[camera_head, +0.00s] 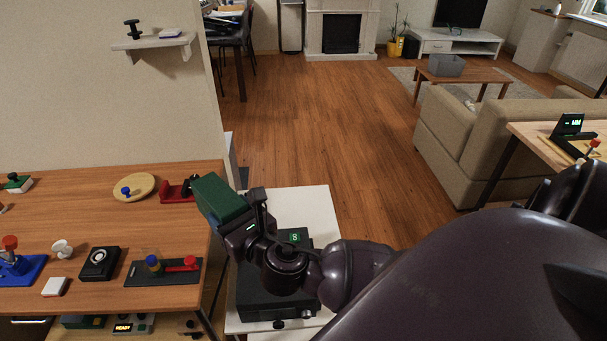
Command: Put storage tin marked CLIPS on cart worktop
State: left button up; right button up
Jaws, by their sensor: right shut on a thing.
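A dark green box-shaped tin (218,195) is held up between the wooden table and the cart. No marking can be read on it from this side. My right gripper (236,216) is shut on the tin, which is tilted. The white cart worktop (309,202) lies to the right of the tin and partly beneath my right arm. My arm hides much of its middle. My left gripper is not in view.
A black device (262,303) with a green display stands on the cart's near part; the worktop's far part looks clear. The wooden table (70,220) at left holds several panels and devices, including a red stand (175,192) near the tin. A wall shelf (152,42) is above.

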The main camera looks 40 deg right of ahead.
aim_at(314, 210)
jog(key=k+l, duration=0.1)
jog(key=l, duration=0.35)
jog(key=k+l, duration=0.1)
jog(key=l, duration=0.35)
jog(key=k+l+z, duration=0.1)
jog(key=l, duration=0.35)
jog(key=k+l, duration=0.1)
jog(key=l, duration=0.35)
